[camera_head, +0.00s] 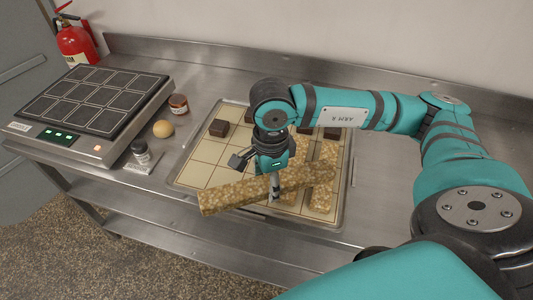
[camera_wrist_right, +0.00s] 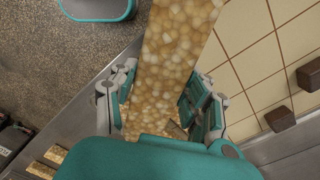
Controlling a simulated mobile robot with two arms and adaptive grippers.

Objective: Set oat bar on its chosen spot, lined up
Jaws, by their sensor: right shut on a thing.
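My right gripper (camera_head: 274,192) is shut on a long, pale-brown oat bar (camera_head: 228,195). The bar lies across the front of the gridded tray (camera_head: 192,172), slightly slanted, its left end out over the tray's front-left edge. It looks raised, but the gap below it is hard to judge. In the right wrist view the held oat bar (camera_wrist_right: 178,45) runs from the top edge down between the fingers (camera_wrist_right: 160,108). Another oat bar (camera_head: 321,196) lies lengthwise on the tray at the right, partly behind the held one. My left gripper is out of view.
Dark brown cubes (camera_head: 219,128) sit along the tray's back.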

